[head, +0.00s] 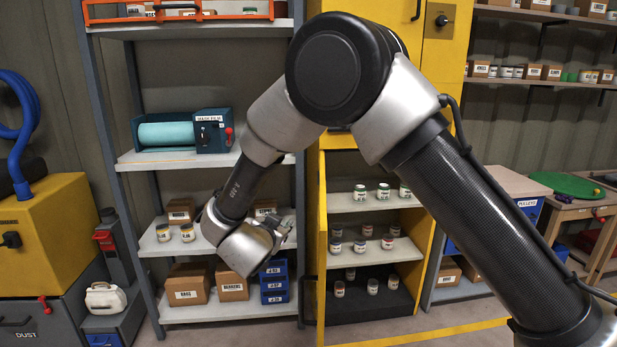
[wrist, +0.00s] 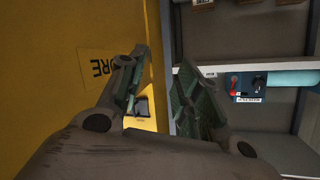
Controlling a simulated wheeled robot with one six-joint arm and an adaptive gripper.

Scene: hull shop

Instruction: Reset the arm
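My arm spans the head view, coming from the lower right, bending at the top middle and dropping to the left. My gripper (head: 284,226) is at the arm's end, in front of the grey shelf rack and left of the open yellow cabinet (head: 436,68). In the wrist view my gripper (wrist: 160,100) has its two fingers spread apart, with nothing between them. A yellow cabinet door with lettering lies behind the left finger in that view. The shelf rack (wrist: 290,70) is behind the right finger.
The rack holds a machine with a teal roll (head: 166,134), jars (head: 187,233), boxes (head: 188,284) and blue bins (head: 274,282). The cabinet shelves hold several small jars (head: 383,191). A yellow dust machine (head: 45,235) stands at left, a workbench with a green disc (head: 565,184) at right.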

